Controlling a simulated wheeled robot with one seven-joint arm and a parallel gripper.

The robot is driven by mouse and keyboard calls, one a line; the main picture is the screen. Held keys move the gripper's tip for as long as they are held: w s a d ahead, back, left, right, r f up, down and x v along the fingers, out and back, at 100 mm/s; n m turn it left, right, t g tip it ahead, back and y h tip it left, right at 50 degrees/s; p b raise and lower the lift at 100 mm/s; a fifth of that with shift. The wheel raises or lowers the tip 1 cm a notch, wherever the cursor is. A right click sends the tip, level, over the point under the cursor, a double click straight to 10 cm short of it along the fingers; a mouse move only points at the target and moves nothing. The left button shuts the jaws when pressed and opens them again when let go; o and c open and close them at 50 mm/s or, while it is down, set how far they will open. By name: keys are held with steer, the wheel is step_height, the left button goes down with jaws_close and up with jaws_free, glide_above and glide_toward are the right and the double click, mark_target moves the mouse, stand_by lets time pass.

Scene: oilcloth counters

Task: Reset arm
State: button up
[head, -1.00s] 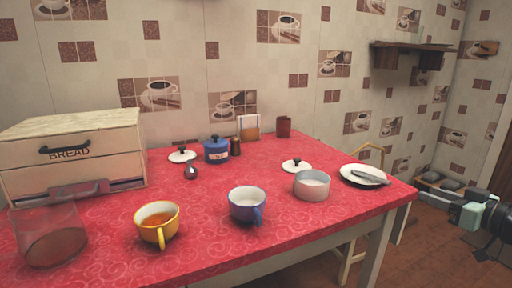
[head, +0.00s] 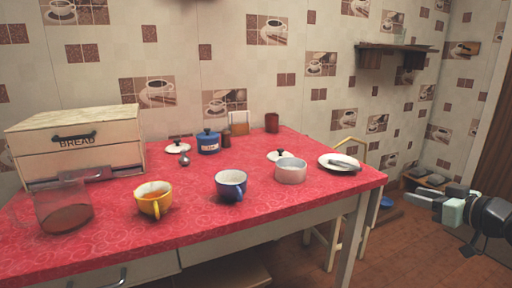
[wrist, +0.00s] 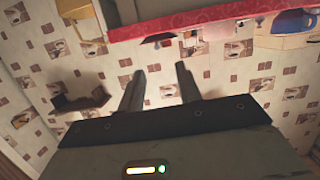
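My gripper (head: 432,199) is at the right edge of the head view, off the table's right side and over open floor. In the wrist view my gripper (wrist: 160,70) shows two dark fingers spread apart with nothing between them. The wrist picture is turned nearly upside down, with the wall behind the fingers and the red table edge along the top. The fingers touch nothing.
The red table (head: 270,215) holds a bread box (head: 80,145), glass jar (head: 64,208), yellow cup (head: 153,199), blue cup (head: 231,185), white bowl (head: 290,171), plate (head: 338,161) and blue pot (head: 208,143). A chair (head: 335,240) stands beyond its right end. A shelf (head: 397,47) is on the wall.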

steer(key=s+a+f+n+g+h, duration=0.2)
steer(key=a+g, duration=0.5)
steer(key=a, duration=1.1)
steer(key=s+a+n+g+h, duration=0.1)
steer(key=s+a+g, duration=0.4)
steer(key=s, duration=0.8)
steer(key=s+a+n+g+h, duration=0.1)
steer(key=s+a+g, duration=0.2)
steer(key=s+a, duration=0.65)
steer(key=s+d+r+p, duration=0.1)
steer(key=r+p, duration=1.1)
steer(key=s+d+r+p, duration=0.1)
steer(key=d+r+p, duration=0.1)
steer(key=r+p, duration=1)
steer(key=shift+m, duration=0.3)
steer(key=shift+f, duration=0.1)
